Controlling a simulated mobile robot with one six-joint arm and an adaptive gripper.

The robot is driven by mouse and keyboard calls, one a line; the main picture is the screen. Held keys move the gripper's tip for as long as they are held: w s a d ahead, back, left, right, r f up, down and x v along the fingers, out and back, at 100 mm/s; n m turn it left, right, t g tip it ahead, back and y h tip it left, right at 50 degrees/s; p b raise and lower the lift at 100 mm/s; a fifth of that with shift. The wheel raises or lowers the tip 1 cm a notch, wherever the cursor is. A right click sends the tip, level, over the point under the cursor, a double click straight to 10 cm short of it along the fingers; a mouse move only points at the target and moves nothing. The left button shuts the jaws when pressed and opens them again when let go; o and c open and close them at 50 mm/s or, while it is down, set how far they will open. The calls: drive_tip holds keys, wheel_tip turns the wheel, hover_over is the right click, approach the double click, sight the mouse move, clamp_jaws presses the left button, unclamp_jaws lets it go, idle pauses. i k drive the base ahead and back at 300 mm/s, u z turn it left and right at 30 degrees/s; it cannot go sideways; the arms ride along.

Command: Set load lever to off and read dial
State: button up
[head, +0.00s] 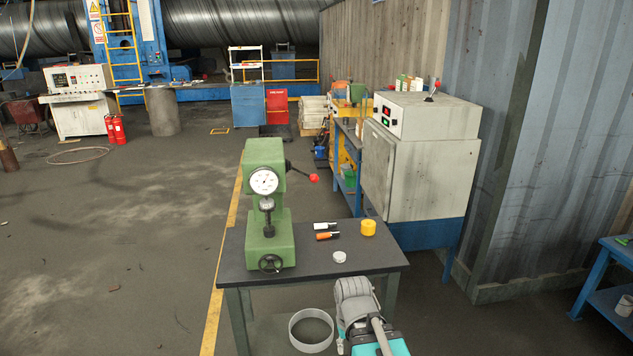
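A green bench tester (267,205) stands upright on the left part of a dark-topped table (310,263). Its round white dial (264,181) faces me, but the reading is too small to tell. The load lever (301,172) sticks out from the upper right side of the tester, slanting slightly down to a red knob (314,178). A handwheel (270,263) is at the tester's base. My arm shows at the bottom, right of centre, at the table's front edge, well below and apart from the lever. My gripper's fingers cannot be made out.
On the table lie a yellow roll (368,228), an orange-handled tool (327,236), a black-and-white item (325,226) and a small white disc (340,257). A grey cabinet (420,170) stands close behind right. Open floor is left.

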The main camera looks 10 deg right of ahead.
sight(314, 178)
drive_tip(key=u, duration=0.05)
drive_tip(key=i, duration=0.9)
drive_tip(key=z, duration=0.05)
